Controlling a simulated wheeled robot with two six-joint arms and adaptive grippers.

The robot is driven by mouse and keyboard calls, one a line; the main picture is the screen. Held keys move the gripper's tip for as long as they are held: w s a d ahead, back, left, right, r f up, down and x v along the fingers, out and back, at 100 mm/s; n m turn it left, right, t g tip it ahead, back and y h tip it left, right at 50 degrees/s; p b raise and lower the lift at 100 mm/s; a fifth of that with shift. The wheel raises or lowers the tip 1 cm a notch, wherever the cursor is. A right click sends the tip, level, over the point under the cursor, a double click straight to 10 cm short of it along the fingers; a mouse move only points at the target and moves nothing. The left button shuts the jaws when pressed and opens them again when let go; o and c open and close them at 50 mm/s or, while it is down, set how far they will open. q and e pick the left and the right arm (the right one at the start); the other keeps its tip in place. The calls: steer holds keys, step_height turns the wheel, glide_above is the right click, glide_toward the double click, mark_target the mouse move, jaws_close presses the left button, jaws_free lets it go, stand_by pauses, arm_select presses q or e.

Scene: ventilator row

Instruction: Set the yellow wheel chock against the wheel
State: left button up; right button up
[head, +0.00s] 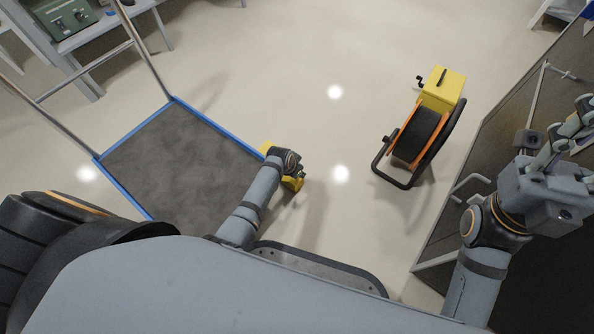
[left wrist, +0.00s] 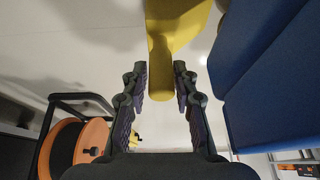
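The yellow wheel chock (head: 293,183) shows on both sides of my left wrist in the head view, which covers its middle. In the left wrist view a narrow rounded part of the yellow chock (left wrist: 172,35) lies between the fingers and widens towards the top edge, where it is cut off. My left gripper (left wrist: 162,85) looks open around that part, with thin light gaps beside it. I cannot pick out the wheel.
A grey mat with a blue border (head: 130,150) and metal rails lies left of the chock. An orange and black reel (head: 415,137) with a yellow box (head: 443,88) stands to the right. A blue panel (left wrist: 265,75) is close beside the left gripper. Floor between chock and reel is clear.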

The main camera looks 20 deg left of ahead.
arm_select(q)
steer(key=shift+o, duration=1.1)
steer(key=shift+s+d+f, duration=0.25)
steer(key=shift+s+f, duration=0.15)
steer(key=shift+f, duration=0.1)
steer(key=shift+r, duration=0.1)
steer(key=r, duration=0.1)
steer(key=r+p, duration=0.2)
steer(key=shift+s, duration=0.25)
steer(key=p+v, duration=0.6)
steer(key=v, duration=0.3)
steer(key=shift+a+r, duration=0.3)
steer(key=shift+r, duration=0.1)
